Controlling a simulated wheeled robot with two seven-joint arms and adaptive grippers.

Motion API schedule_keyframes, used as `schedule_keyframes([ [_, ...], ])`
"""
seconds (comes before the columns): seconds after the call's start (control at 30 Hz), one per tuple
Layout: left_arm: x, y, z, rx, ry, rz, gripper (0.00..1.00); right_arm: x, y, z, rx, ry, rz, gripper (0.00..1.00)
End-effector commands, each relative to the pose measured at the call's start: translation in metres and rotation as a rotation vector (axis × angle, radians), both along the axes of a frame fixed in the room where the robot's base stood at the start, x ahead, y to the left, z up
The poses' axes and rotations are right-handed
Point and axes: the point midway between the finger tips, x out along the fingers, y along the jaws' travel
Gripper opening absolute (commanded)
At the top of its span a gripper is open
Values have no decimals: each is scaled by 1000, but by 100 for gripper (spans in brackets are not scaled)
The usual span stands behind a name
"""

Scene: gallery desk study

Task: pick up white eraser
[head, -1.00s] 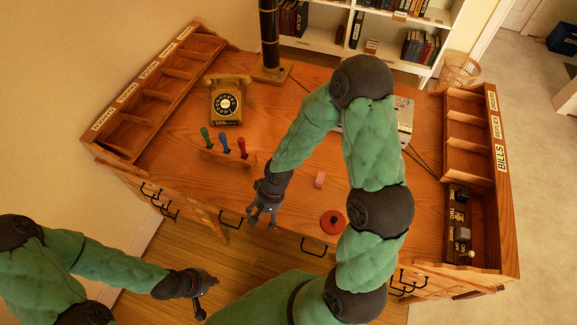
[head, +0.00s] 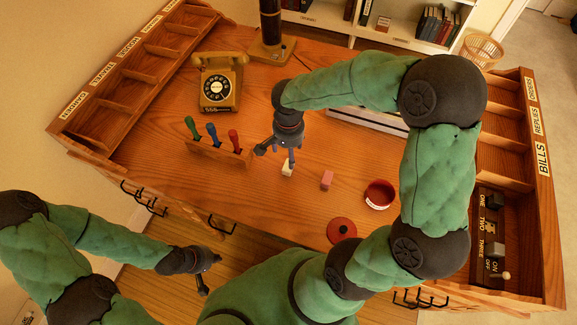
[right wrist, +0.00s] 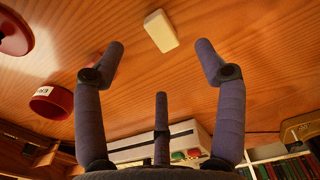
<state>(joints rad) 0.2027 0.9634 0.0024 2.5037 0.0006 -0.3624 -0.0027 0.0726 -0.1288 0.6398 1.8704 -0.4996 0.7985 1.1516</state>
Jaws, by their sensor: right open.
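The white eraser (head: 288,169) lies on the wooden desk, just below my right gripper (head: 279,154), which partly covers it in the head view. In the right wrist view the eraser (right wrist: 160,31) is a pale block lying flat, beyond the fingertips and roughly between the two outer fingers. My right gripper (right wrist: 165,58) is open and empty, its fingers apart from the eraser. My left gripper (head: 212,274) is off the desk's front edge at lower left, its fingers spread and empty.
A pink block (head: 326,180) lies right of the eraser. A rack of colored-handled tools (head: 215,146) and a yellow telephone (head: 219,82) stand to the left. Pigeonhole shelves (head: 145,75) flank the desk.

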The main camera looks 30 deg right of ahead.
Motion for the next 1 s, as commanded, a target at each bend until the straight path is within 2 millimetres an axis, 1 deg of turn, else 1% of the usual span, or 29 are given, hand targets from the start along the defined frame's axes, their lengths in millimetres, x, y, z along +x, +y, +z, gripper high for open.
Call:
schedule_keyframes([
  [0.03,0,0,-5,0,0,0,0,-1,0,-12,0,4,1,71],
  [0.1,0,0,-9,0,0,0,0,-1,0,-22,1,3,0,71],
  [0.37,0,0,-15,0,0,0,0,-1,-2,-38,1,1,0,71],
  [0.63,0,0,-34,0,0,0,0,-3,-6,-76,1,3,1,71],
  [0.73,0,0,-36,0,0,0,0,-3,-6,-82,2,1,2,71],
  [0.93,0,0,-34,0,0,0,0,-2,-6,-81,1,0,1,71],
  [0.97,0,0,-34,0,0,0,0,-2,-6,-81,1,0,1,66],
  [1.0,0,0,-34,0,0,0,0,-2,-6,-81,1,0,1,54],
])
